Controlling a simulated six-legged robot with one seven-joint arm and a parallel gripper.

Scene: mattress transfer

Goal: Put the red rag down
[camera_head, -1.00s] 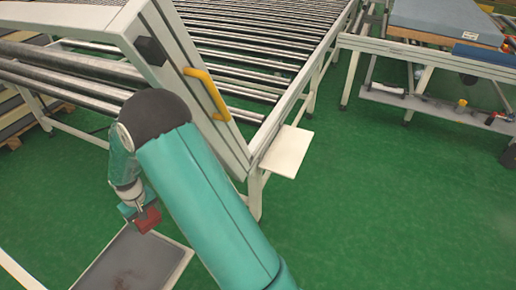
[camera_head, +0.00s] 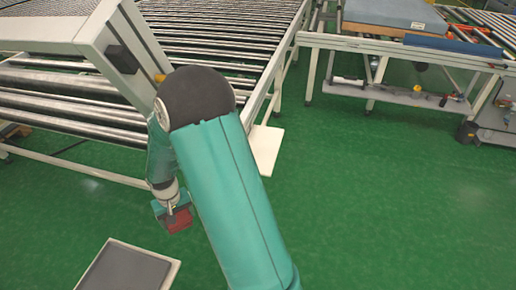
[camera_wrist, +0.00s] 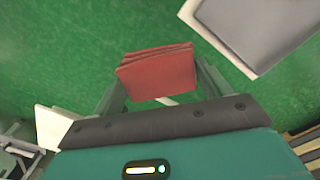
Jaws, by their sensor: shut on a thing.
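The red rag (camera_head: 179,221) is folded and hangs at my gripper (camera_head: 170,207), left of my arm in the head view. In the wrist view the rag (camera_wrist: 158,74) sits between the two fingers of my gripper (camera_wrist: 158,84), which is shut on it. Green floor shows behind the rag, and it looks held up in the air. A grey-topped tray with a pale rim (camera_head: 172,270) is below and left of the rag in the head view. In the wrist view this tray (camera_wrist: 245,70) is at the upper right, apart from the rag.
A roller conveyor (camera_head: 230,40) with a pale frame stands behind my arm. A small pale shelf (camera_head: 265,150) juts from its side. A workbench with a blue-grey mattress (camera_head: 395,14) is at the upper right. Green floor (camera_head: 400,210) is clear on the right.

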